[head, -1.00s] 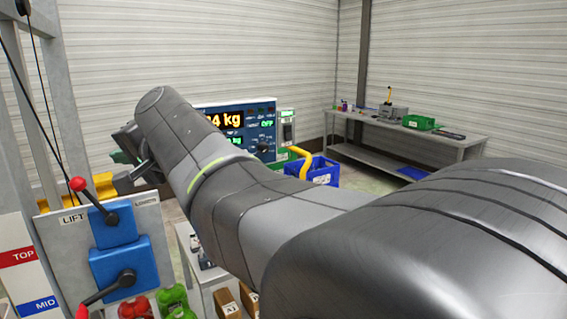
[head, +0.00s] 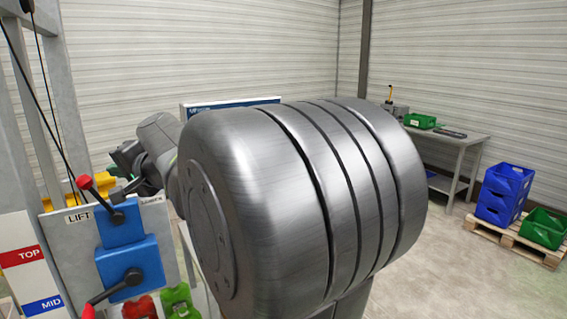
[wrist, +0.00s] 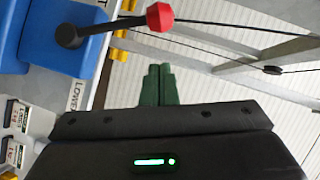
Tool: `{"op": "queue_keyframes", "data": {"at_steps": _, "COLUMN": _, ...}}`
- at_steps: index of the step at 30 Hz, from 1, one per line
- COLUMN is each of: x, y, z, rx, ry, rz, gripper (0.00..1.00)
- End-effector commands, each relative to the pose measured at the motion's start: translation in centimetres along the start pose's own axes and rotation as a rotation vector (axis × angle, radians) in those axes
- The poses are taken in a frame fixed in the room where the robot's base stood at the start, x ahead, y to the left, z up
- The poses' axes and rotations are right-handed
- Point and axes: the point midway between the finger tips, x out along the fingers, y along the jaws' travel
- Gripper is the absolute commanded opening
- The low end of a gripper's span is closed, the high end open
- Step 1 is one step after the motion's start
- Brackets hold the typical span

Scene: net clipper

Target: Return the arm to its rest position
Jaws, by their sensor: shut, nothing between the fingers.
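My arm fills the middle of the head view, with a large grey joint close to the camera. My gripper (wrist: 158,84) shows in the wrist view as two green fingers pressed together, with nothing between them. In the head view the fingertips are hidden or too small to make out; only the dark wrist end shows at the left, near the lift panel. The red-knobbed lift lever (head: 100,193) stands on its blue box, and its red knob (wrist: 160,17) shows above the fingers in the wrist view. I cannot tell the distance between them.
The lift panel (head: 82,243) and metal frame (head: 70,90) stand close on the left. A workbench (head: 464,144) is at the back right. Blue crates (head: 503,193) and a green crate (head: 544,228) sit on a pallet.

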Motion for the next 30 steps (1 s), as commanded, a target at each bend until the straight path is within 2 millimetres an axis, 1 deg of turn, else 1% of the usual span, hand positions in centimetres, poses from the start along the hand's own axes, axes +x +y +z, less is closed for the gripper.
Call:
{"op": "queue_keyframes", "data": {"at_steps": 1, "x": -0.1, "y": 0.4, "z": -0.3, "rx": 0.02, "ry": 0.004, "rz": -0.012, "gripper": 0.0}}
{"op": "queue_keyframes", "data": {"at_steps": 19, "x": -2.1, "y": 3.8, "z": -3.3, "rx": 0.335, "ry": 0.004, "rz": -0.225, "gripper": 0.0}}
{"op": "queue_keyframes", "data": {"at_steps": 28, "x": -2.9, "y": 6.2, "z": -4.4, "rx": 0.514, "ry": 0.002, "rz": -0.345, "gripper": 0.0}}
{"op": "queue_keyframes", "data": {"at_steps": 30, "x": -3.8, "y": 6.8, "z": -5.2, "rx": 0.505, "ry": 0.005, "rz": -0.343, "gripper": 0.0}}
